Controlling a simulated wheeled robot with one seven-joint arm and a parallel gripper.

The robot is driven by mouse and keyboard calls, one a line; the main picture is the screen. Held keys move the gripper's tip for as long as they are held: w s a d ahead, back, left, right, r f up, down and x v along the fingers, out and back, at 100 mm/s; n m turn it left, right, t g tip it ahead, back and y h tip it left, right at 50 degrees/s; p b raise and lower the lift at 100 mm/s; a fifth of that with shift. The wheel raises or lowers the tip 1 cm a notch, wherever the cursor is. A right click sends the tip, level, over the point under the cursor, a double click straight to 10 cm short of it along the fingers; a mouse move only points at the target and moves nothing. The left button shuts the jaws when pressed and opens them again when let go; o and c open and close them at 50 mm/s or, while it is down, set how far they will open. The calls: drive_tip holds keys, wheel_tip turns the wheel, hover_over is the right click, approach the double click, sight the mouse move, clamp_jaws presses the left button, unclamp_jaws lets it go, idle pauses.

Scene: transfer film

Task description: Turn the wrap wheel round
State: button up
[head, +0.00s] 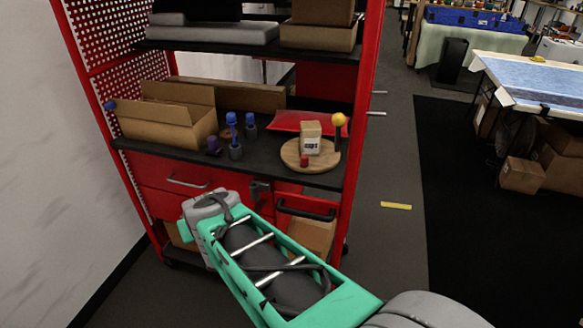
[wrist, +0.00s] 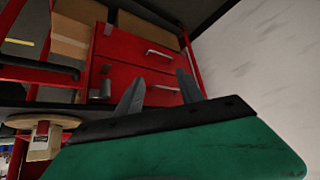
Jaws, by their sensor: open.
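The wrap wheel (head: 294,161), a round wooden disc, lies flat on the black shelf at its right side. A small cardboard box (head: 310,137) with a printed label stands on it. A small red piece (head: 304,160) sits at its front edge and a yellow ball knob (head: 339,119) tops a dark post at its right edge. The upside-down wrist view shows the disc (wrist: 58,120) at the lower left. My gripper (wrist: 158,88) is open and empty, its fingers apart, facing the red drawers. It is clear of the wheel; the head view hides its fingers behind my arm.
Red drawers (head: 180,175) and a black door handle (head: 307,208) lie below. A wall (head: 50,160) bounds the left; right of the rack is open floor.

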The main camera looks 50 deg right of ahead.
drive_tip(key=w+d+f+m+t+h+b, duration=0.2)
drive_tip(key=d+f+m+h, duration=0.1)
drive_tip(key=d, duration=0.7)
drive_tip(key=m+h+b, duration=0.4)
drive_tip(key=h+b, duration=0.1)
drive_tip(key=h, duration=0.4)
approach(304, 160)
drive_tip(key=x, duration=0.4)
drive_tip(key=shift+t, duration=0.4)
drive_tip(key=x, duration=0.6)
drive_tip(key=shift+w+d+f+p, duration=0.1)
drive_tip(key=shift+d+f+p, duration=0.1)
drive_tip(key=shift+d+p, duration=0.15)
drive_tip(key=shift+w+d, duration=0.15)
drive_tip(key=shift+d, duration=0.1)
drive_tip(key=shift+c, duration=0.3)
clamp_jaws()
